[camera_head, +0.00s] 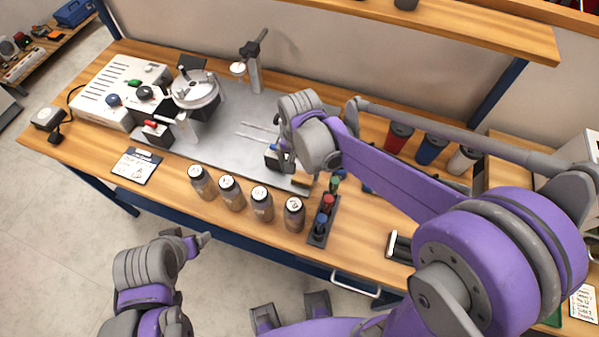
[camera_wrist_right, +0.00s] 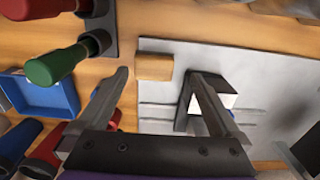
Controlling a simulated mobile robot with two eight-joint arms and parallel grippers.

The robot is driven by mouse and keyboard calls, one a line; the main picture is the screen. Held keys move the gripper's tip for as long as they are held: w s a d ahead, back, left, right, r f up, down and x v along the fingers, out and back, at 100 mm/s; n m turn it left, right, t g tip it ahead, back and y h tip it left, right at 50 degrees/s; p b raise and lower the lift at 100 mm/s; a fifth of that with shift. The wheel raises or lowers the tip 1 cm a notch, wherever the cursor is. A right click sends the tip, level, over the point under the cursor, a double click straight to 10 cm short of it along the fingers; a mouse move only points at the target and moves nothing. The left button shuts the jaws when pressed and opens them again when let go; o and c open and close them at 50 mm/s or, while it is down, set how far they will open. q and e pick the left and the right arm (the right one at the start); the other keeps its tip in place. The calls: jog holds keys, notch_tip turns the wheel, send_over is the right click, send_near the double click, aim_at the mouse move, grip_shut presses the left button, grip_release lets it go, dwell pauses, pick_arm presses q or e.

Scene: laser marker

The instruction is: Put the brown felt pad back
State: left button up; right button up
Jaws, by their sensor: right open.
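A small brown block, which looks like the felt pad (camera_wrist_right: 155,66), lies at the edge of the grey metal plate (camera_wrist_right: 230,60). In the head view the brown pad (camera_head: 301,181) shows just right of my right gripper, near the plate's front right corner. My right gripper (camera_head: 284,160) is over this end of the plate. In the right wrist view my right gripper (camera_wrist_right: 160,85) is open and empty, with the pad seen between and beyond its fingertips. My left gripper (camera_head: 196,240) hangs in front of the table, away from the pad; its opening is unclear.
A rack (camera_head: 316,238) with green, red and blue handles stands close right of the pad. Several jars (camera_head: 262,203) line the front. A dial fixture (camera_head: 195,90) and a post (camera_head: 253,72) stand on the plate. A blue tray (camera_wrist_right: 42,95) is nearby.

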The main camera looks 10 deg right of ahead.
aim_at(299, 178)
notch_tip(299, 178, up, 8)
jog(key=shift+p, duration=0.3)
dwell(0.5)
